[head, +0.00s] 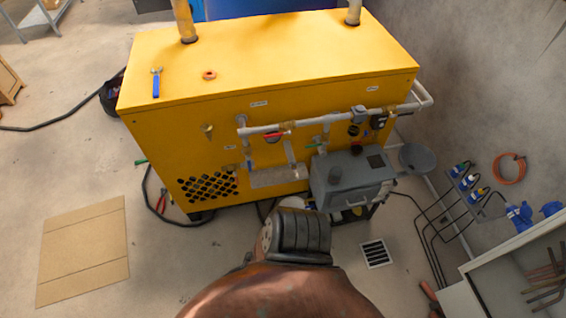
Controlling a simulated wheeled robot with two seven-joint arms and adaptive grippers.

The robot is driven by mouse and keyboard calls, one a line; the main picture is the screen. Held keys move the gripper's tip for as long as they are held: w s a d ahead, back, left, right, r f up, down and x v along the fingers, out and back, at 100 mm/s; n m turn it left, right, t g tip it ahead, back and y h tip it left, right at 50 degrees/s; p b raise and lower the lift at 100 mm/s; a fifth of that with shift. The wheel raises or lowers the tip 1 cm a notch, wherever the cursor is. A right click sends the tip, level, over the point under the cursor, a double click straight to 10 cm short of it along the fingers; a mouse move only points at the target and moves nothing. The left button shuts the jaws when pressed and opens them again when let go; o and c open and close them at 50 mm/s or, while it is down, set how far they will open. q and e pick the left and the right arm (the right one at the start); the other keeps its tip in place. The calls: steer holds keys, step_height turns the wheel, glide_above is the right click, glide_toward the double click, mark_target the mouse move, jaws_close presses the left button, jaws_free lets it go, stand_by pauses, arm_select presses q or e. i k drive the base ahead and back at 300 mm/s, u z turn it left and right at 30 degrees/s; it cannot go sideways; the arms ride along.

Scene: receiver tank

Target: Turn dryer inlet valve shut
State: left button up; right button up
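A yellow cabinet (190,130) carries light grey piping (300,124) along its front. A red valve handle (273,135) lies roughly level just below this pipe. A small green handle (312,145) shows to its right, above a grey box unit (345,190) that looks like the dryer. The labels are too small to read, so I cannot tell which handle is the dryer inlet valve or how far it is turned. No fingers of either gripper show. A brown and dark ribbed part, probably mine, fills the bottom middle and hides the floor there.
A blue-handled tool (156,84) and a small orange ring (209,75) lie on the cabinet top. A cardboard sheet (82,248) lies on the floor at left. A floor drain (375,253), black hoses and a white cabinet (520,262) are at right. Left floor is mostly open.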

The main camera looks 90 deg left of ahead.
mark_target(249, 165)
steer(key=z, duration=0.4)
steer(key=i, duration=0.2)
steer(key=u, duration=3.95)
